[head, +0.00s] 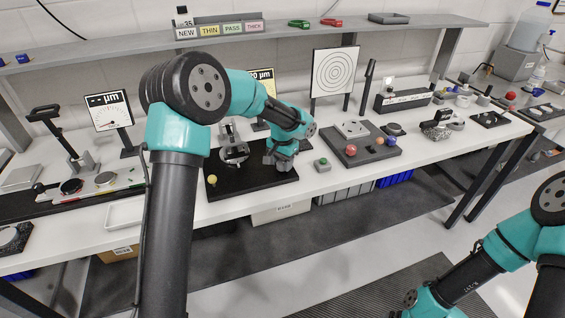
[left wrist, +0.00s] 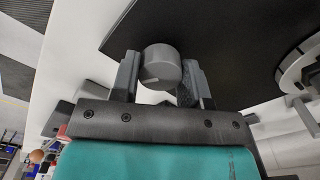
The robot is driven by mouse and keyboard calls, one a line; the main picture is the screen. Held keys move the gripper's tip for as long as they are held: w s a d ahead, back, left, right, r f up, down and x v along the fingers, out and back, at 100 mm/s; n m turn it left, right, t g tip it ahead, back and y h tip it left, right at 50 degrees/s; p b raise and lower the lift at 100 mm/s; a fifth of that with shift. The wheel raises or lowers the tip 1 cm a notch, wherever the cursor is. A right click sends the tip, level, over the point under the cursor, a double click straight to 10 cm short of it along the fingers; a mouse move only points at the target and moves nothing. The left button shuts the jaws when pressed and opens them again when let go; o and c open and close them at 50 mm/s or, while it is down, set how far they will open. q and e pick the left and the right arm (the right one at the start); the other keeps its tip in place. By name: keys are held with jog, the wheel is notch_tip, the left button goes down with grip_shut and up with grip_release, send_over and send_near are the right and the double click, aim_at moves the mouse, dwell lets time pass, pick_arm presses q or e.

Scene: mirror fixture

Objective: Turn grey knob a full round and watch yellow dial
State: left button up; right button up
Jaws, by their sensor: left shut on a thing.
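The grey knob (left wrist: 160,62) is a short round cylinder, seen in the left wrist view between the two fingers of my left gripper (left wrist: 160,78). The fingers touch it on both sides and are shut on it. In the head view, my left gripper (head: 280,160) is at the back right part of the black base plate (head: 245,187) and hides the knob. The yellow dial (head: 264,75) stands behind my left arm; only its upper part with "20 µm" shows, and its needle is hidden. My right gripper is out of view.
A white dial (head: 108,109) stands to the left. A grey tray with coloured balls (head: 351,149) and a target card (head: 334,72) are to the right.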

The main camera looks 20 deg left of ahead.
aim_at(282, 162)
pick_arm(q)
jog(key=shift+n, duration=1.2)
jog(key=o, duration=0.9)
notch_tip(282, 162, up, 18)
jog(key=shift+f, duration=0.25)
jog(key=shift+f, duration=0.1)
